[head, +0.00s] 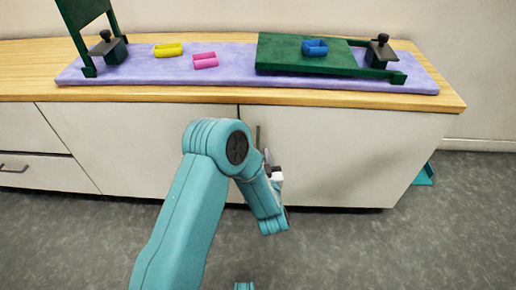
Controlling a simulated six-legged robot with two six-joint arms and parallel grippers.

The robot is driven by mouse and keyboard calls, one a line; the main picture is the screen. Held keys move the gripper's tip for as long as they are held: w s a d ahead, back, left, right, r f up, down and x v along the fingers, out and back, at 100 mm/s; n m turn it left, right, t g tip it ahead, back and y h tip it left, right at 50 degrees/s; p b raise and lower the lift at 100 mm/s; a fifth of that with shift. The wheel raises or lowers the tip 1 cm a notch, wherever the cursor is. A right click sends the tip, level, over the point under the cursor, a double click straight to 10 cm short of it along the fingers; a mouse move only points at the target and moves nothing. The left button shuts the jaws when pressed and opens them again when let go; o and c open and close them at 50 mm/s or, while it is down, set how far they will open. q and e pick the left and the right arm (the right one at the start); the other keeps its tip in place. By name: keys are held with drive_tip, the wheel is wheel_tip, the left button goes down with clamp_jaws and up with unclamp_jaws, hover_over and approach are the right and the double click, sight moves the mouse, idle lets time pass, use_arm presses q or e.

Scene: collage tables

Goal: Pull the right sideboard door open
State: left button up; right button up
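The sideboard's right door (345,150) is a plain pale panel below the wooden top. It looks shut, flush with the panel on its left (115,135). A thin upright grey handle (258,136) shows near its left edge, its lower part hidden by my arm. My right gripper is not in view.
On the wooden top (452,103) lies a purple mat (235,77) with green stands, a green board (285,50), and yellow (168,49), pink (205,60) and blue (315,47) pieces. A drawer (50,173) is at left. The grey floor before the right door looks clear.

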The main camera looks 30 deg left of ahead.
sight(258, 146)
use_arm(q)
drive_tip(key=b+x, duration=0.1)
drive_tip(key=x, duration=0.4)
drive_tip(key=shift+w+a, duration=0.15)
drive_tip(key=shift+a, duration=0.05)
clamp_jaws()
